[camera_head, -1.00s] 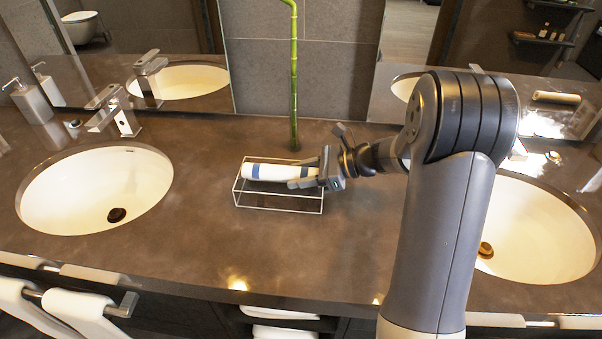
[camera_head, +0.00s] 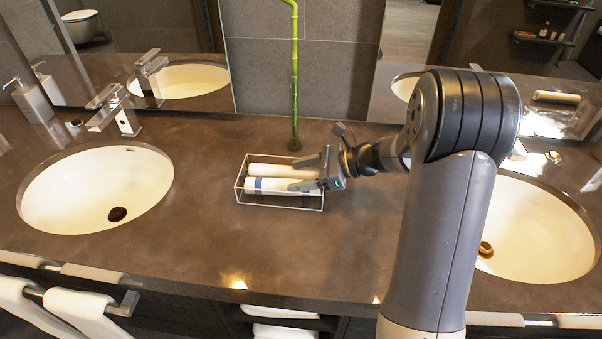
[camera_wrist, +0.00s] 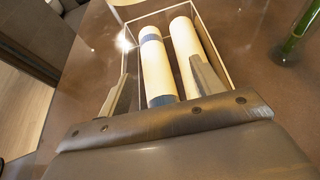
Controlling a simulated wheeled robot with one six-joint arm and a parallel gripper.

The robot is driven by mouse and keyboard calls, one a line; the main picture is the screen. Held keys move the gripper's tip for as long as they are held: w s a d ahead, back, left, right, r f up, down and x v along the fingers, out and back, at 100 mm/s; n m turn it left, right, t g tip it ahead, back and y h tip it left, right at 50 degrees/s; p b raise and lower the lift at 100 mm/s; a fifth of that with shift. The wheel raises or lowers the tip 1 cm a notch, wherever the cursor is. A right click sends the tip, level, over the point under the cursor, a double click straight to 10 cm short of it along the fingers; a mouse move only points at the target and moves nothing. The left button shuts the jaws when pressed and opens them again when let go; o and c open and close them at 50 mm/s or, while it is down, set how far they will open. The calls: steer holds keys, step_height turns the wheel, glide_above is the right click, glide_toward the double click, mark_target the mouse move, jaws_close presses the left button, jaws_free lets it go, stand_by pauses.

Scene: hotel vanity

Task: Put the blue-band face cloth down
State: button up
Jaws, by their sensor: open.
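The blue-band face cloth (camera_head: 268,186) is a white roll with blue bands, lying in the clear tray (camera_head: 240,198) on the counter. It lies along the front side, beside a second white rolled cloth (camera_head: 282,170) at the back. My gripper (camera_head: 312,172) is at the tray's right end with its fingers open. In the wrist view, the blue-band cloth (camera_wrist: 155,70) lies between the open fingers (camera_wrist: 160,88), and gaps show on both sides. The plain roll (camera_wrist: 187,45) lies to its right, partly behind the right finger.
A green bamboo stalk (camera_head: 294,80) stands behind the tray. A left basin (camera_head: 60,195) and a right basin (camera_head: 535,235) flank the counter. The counter (camera_head: 210,240) around the tray is clear. The mirror stands along the back.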

steer(key=v, duration=1.2)
steer(key=shift+r, duration=0.2)
steer(key=shift+w+a, duration=0.15)
steer(key=x, duration=1.1)
steer(key=shift+w+a+f, duration=0.1)
steer(key=shift+a+f, duration=0.1)
steer(key=shift+a, duration=0.1)
steer(key=shift+r, duration=0.1)
